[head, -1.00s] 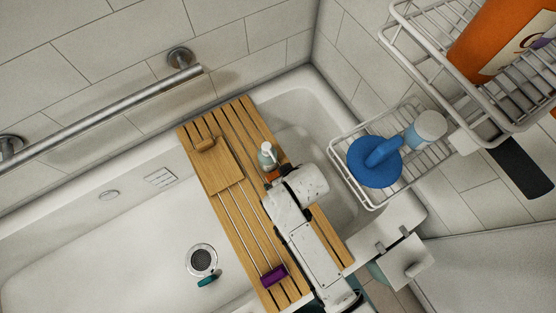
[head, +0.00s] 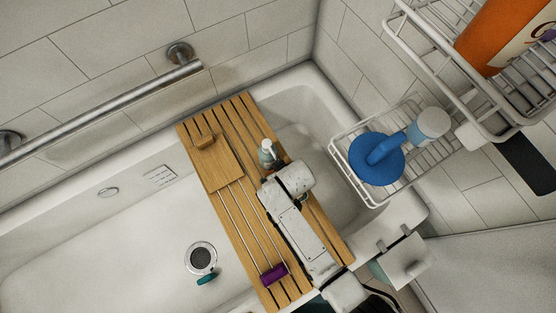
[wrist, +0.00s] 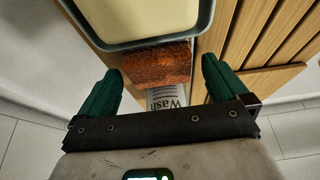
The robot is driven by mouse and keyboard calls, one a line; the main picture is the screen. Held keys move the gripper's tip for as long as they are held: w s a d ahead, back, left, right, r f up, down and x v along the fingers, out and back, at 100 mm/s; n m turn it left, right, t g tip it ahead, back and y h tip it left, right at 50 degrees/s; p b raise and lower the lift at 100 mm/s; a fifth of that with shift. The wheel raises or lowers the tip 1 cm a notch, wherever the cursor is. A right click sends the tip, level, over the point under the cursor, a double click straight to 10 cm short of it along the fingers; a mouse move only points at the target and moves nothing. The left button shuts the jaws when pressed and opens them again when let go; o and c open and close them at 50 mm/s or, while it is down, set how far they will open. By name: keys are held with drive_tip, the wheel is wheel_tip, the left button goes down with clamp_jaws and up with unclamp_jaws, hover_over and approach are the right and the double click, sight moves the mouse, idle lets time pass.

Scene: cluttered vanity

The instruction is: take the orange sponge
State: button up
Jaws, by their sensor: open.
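The orange-brown sponge (wrist: 157,64) shows in the wrist view, ahead of my gripper and lying across the gap between its fingertips. My gripper (wrist: 162,70) is open, with one teal finger on each side; I see no contact with the sponge. A white tube lettered "Wash" (wrist: 167,97) shows between the fingers, on the near side of the sponge. In the head view my white arm reaches over the wooden bath caddy (head: 222,172) and hides the sponge and the fingers.
A grey-rimmed tray with a cream inside (wrist: 204,20) lies just beyond the sponge. A small pump bottle (head: 267,152) stands on the caddy near my arm. A wire basket holds a blue plunger-like item (head: 375,160). A purple item (head: 274,274) lies at the caddy's near end.

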drive_tip(key=c, duration=1)
drive_tip(key=shift+r, duration=0.15)
drive_tip(key=shift+c, duration=0.2)
